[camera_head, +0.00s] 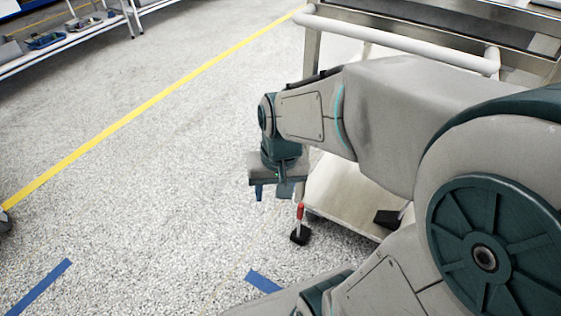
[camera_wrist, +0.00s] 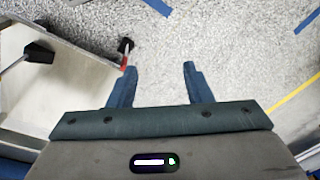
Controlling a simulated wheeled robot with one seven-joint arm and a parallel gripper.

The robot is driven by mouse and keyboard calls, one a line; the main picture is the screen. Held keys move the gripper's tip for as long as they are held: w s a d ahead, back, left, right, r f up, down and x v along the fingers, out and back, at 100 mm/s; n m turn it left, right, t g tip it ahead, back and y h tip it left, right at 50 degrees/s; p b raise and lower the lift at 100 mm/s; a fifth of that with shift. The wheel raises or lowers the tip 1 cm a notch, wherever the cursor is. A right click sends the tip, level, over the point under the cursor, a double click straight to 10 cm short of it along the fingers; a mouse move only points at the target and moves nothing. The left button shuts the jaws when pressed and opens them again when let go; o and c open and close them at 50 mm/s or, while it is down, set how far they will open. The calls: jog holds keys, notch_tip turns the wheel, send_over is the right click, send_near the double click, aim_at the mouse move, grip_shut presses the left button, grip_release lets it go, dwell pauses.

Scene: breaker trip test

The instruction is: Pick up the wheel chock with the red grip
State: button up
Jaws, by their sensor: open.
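The wheel chock (camera_head: 300,236) is a small black block with an upright red grip (camera_head: 300,212). It appears to sit on the floor beside the near corner of the cart's lower shelf. In the wrist view the chock (camera_wrist: 125,45) and its red grip (camera_wrist: 125,62) lie just beyond the tip of the left finger. My gripper (camera_head: 272,190) is open and empty, pointing down above the floor, a little left of and higher than the chock in the head view. In the wrist view the space between its fingers (camera_wrist: 159,68) shows only bare floor.
A metal cart (camera_head: 352,204) with a white handle bar (camera_head: 400,38) stands close at the right. A dark object (camera_head: 388,217) is on its lower shelf. Blue tape strips (camera_head: 40,287) and a yellow line (camera_head: 150,101) mark the floor.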

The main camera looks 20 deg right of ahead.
jog(key=w+d+f+m+y+p, duration=0.1)
jog(key=w+d+f+m+p, duration=0.1)
jog(key=w+f+m, duration=0.5)
jog(key=m+g+h+p, duration=0.1)
jog(key=m+h+p, duration=0.15)
jog(key=m, duration=1.65)
send_over(300, 204)
jog(key=shift+y, duration=0.35)
jog(key=f, duration=1.9)
jog(key=shift+w+a, duration=0.1)
jog(key=shift+a, duration=0.1)
jog(key=f+b, duration=0.1)
jog(key=f, duration=0.1)
jog(key=f+b, duration=0.1)
jog(key=f, duration=0.2)
jog(key=f+b, duration=0.1)
jog(key=f, duration=0.2)
jog(key=shift+d+f, duration=0.15)
jog(key=shift+d, duration=0.1)
jog(key=shift+s+d+f+b, duration=0.15)
jog(key=shift+f+b, duration=0.7)
jog(key=shift+f, duration=0.5)
jog(key=shift+s+a+f+b, duration=0.15)
jog(key=shift+f+b, duration=0.65)
jog(key=shift+f, duration=0.5)
jog(key=shift+d+f, duration=0.1)
jog(key=shift+f, duration=0.35)
